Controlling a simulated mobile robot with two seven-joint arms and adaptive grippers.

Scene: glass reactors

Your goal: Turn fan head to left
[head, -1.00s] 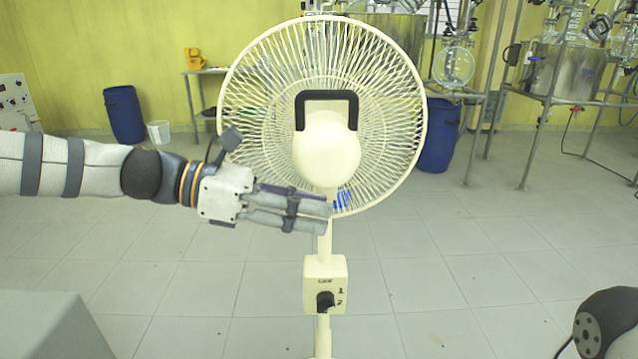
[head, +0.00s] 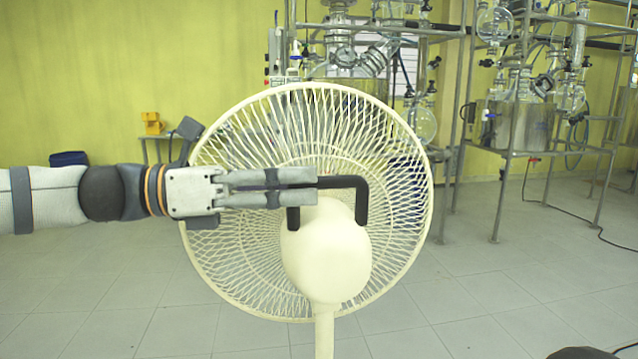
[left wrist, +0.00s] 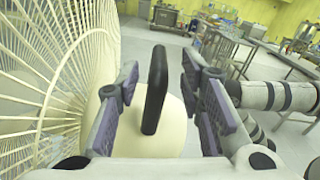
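The cream fan head (head: 327,262) faces away from me, with its round wire cage (head: 235,270) behind the motor housing. A black handle (head: 361,205) stands on top of the housing. My left gripper (head: 314,187) reaches in from the left at the handle's height, its fingers overlapping the handle's left part. In the left wrist view the handle (left wrist: 155,88) stands between the spread fingers (left wrist: 160,105), with a gap on both sides. The cage (left wrist: 60,75) is close to the left finger. My right gripper is out of view.
Metal racks with glass reactors (head: 518,120) stand at the back right. A yellow object (head: 152,123) sits on a small table at the back left. The tiled floor (head: 480,290) around the fan is clear.

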